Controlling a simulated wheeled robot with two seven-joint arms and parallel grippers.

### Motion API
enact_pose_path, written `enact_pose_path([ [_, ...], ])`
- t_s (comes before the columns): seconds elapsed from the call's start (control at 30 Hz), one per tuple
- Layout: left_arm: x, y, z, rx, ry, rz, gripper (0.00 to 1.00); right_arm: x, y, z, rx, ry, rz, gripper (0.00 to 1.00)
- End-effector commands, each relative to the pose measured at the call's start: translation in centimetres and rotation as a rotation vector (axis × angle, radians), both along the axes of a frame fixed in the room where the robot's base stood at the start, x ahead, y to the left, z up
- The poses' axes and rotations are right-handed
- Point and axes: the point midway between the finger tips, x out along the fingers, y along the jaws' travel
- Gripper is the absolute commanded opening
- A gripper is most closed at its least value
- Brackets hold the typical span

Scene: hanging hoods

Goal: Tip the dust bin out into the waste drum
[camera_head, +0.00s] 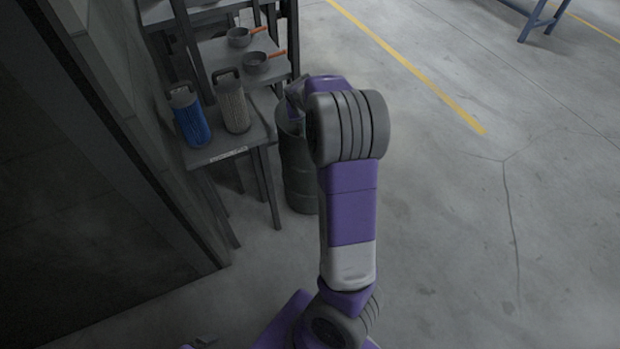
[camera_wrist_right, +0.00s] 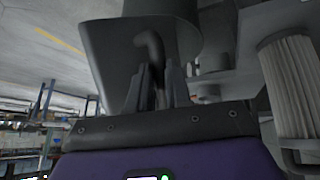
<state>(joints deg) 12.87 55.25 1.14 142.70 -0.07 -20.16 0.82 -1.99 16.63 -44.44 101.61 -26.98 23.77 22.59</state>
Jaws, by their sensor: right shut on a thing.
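In the right wrist view my right gripper (camera_wrist_right: 159,78) is shut on the curved handle of a dark grey dust bin (camera_wrist_right: 105,55). The bin looks tilted in that view. A dark round body at the top of the wrist view (camera_wrist_right: 165,12) may be the waste drum. In the head view the grey-green waste drum (camera_head: 298,168) stands on the floor, and my right arm's end is over its top. The arm hides the drum's opening, my right gripper and most or all of the bin there. A small dark part at the bottom edge may be my left gripper (camera_head: 201,342); its jaws are unclear.
A blue filter cartridge (camera_head: 190,118) and a pale pleated cartridge (camera_head: 232,104) stand on a small table (camera_head: 212,153) left of the drum. Two pans with orange handles (camera_head: 256,63) are on the shelf behind. Floor to the right is clear.

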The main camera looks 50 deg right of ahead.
Motion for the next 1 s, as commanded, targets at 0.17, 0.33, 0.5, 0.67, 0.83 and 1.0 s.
enact_pose_path([
  [0.17, 0.0, 0.0, -0.1, 0.000, 0.000, 0.000, 1.00, 0.0, 0.3, -1.6, -0.059, -0.081, 0.005, 0.00],
  [0.33, 0.0, 0.0, -0.1, 0.000, 0.000, 0.000, 1.00, 0.0, 0.3, -3.0, -0.102, -0.145, 0.003, 0.00],
  [0.5, 0.0, 0.0, -0.1, 0.000, 0.000, 0.000, 1.00, -0.1, 0.4, -4.1, -0.146, -0.211, 0.002, 0.00],
  [0.67, 0.0, 0.0, -0.1, 0.000, 0.000, 0.000, 1.00, -0.3, 0.2, -5.0, -0.198, -0.278, 0.000, 0.00],
  [0.83, 0.0, 0.0, -0.1, 0.000, 0.000, 0.000, 1.00, -0.5, 0.2, -6.5, -0.251, -0.354, -0.004, 0.00],
  [1.0, 0.0, 0.0, -0.1, 0.000, 0.000, 0.000, 1.00, -0.5, 0.2, -8.0, -0.310, -0.440, -0.004, 0.00],
])
